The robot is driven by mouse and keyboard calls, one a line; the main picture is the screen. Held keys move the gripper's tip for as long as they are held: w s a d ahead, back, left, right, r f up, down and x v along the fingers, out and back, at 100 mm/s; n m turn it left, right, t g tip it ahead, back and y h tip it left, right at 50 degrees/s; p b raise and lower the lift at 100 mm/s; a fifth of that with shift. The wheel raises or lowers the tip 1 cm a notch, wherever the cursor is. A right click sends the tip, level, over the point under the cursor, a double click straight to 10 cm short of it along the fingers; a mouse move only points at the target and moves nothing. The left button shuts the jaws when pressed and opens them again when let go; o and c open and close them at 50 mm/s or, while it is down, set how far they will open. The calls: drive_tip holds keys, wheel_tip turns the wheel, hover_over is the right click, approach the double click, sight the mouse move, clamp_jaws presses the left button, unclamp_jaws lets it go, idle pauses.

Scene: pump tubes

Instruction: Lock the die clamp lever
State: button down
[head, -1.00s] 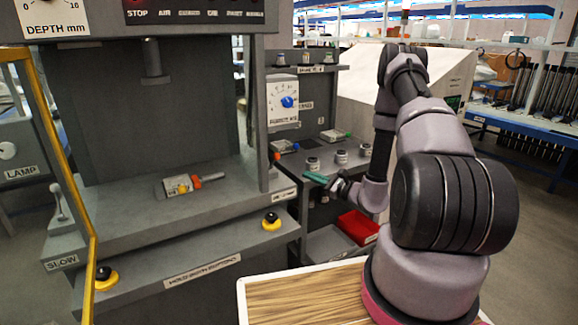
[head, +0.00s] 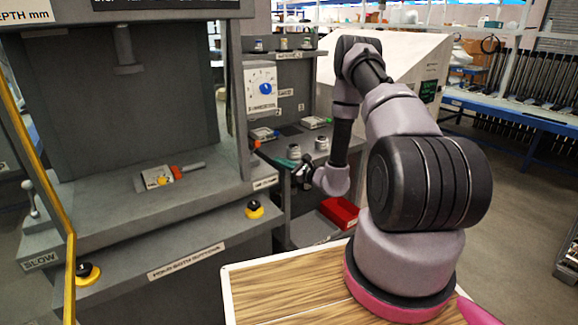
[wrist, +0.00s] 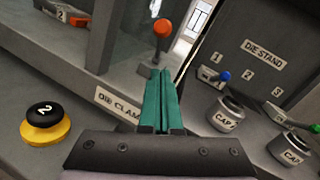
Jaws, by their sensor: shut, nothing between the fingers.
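The die clamp lever, a grey stalk with an orange ball knob (wrist: 162,28), stands upright beyond my fingertips in the wrist view. Its DIE CLAMP label (wrist: 118,104) is partly covered by my fingers. In the head view its orange knob (head: 255,144) shows at the press's right side. My gripper (wrist: 161,72) has its teal fingers shut together and empty, with the tips just below the knob in the picture. In the head view my gripper (head: 276,160) is right of the knob. I cannot tell whether the tips touch the lever.
A yellow button (wrist: 45,127) with a black top marked 2 is at the left. The die stand (wrist: 265,60) with capped cylinders is close at the right. The press column (head: 233,100) stands beside the lever. A red bin (head: 340,211) sits below.

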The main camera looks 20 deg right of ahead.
drive_tip(key=w+a+r, duration=0.1)
drive_tip(key=w, duration=0.1)
drive_tip(key=w+a+r, duration=0.1)
drive_tip(key=w+a, duration=0.1)
drive_tip(key=shift+a+r, duration=0.1)
drive_tip(key=shift+a, duration=0.15)
drive_tip(key=shift+w+a+r, duration=0.2)
drive_tip(key=shift+a+r, duration=0.15)
drive_tip(key=shift+r, duration=0.1)
drive_tip(key=shift+w+r+g+h, duration=0.7)
drive_tip(key=shift+w+r+g, duration=0.2)
drive_tip(key=shift+r+g, duration=0.55)
wheel_tip(320, 180, up, 3)
hover_over(254, 149)
drive_tip(key=w+d, duration=0.2)
drive_tip(key=shift+s+a+f+m, duration=0.1)
drive_tip(key=shift+s+m, duration=0.05)
drive_tip(key=shift+m, duration=0.25)
